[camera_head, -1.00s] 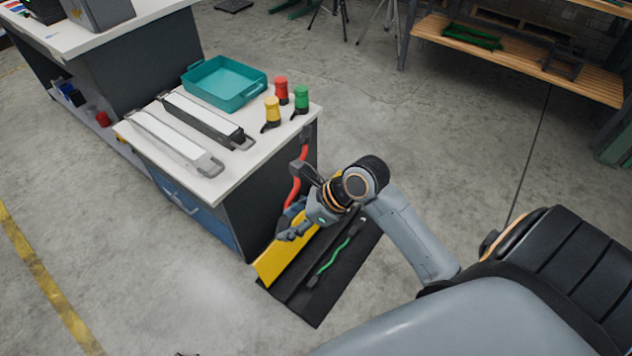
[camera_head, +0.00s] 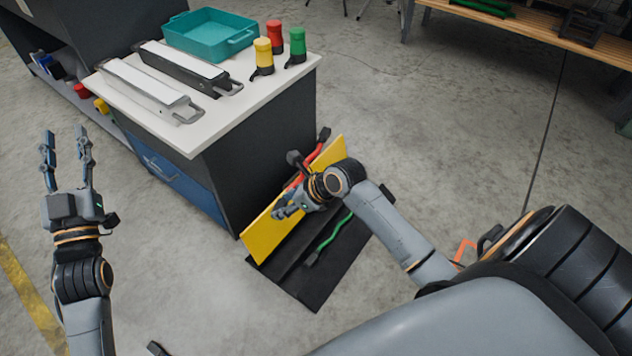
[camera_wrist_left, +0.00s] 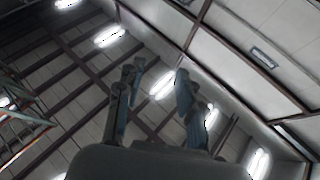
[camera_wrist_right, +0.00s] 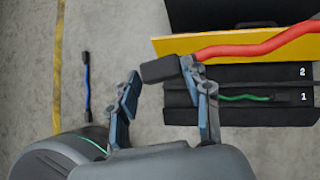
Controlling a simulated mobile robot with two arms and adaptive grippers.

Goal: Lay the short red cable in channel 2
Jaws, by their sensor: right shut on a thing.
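The red cable (camera_head: 318,152) with black ends runs beside the yellow panel (camera_head: 262,233). My right gripper (camera_head: 287,210) is shut on one end of it; in the right wrist view, the black end (camera_wrist_right: 160,68) sits between the fingertips and the red cable (camera_wrist_right: 250,47) stretches right, across the yellow panel. The black tray (camera_head: 318,283) is on the floor. Its channel 2 (camera_wrist_right: 240,73) is beside the panel and looks empty; channel 1 holds a green cable (camera_head: 330,238). My left gripper (camera_head: 66,150) is open, empty and pointing up, away from the tray.
A cabinet (camera_head: 260,150) stands close behind the panel, with a teal bin (camera_head: 205,42), two long bars and red, yellow and green capped items on top. A blue cable (camera_wrist_right: 87,88) lies on the floor.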

